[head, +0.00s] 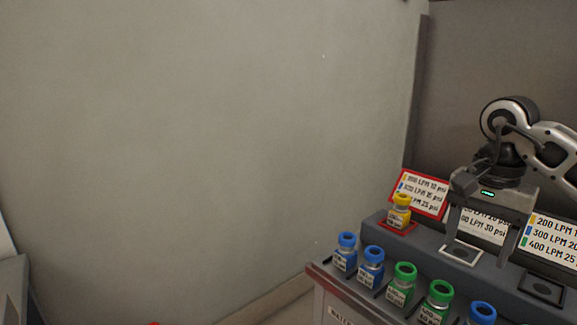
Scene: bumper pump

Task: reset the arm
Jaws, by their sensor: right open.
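My right gripper (484,250) is at the right of the head view, pointing down with its fingers apart and empty. It is above a raised grey shelf, over a white-framed square slot (461,254). My right arm (550,148) comes in from the right edge. A yellow-capped bottle (400,213) stands upright in the red-framed slot to the left of the gripper, apart from it. My left gripper is out of view.
Blue-capped bottles (345,252) and green-capped bottles (403,284) stand in a row on the lower front ledge. Sign cards, one red-framed (418,193), stand behind the shelf. A dark-framed slot (541,289) is at right. A bare wall (200,130) fills the left.

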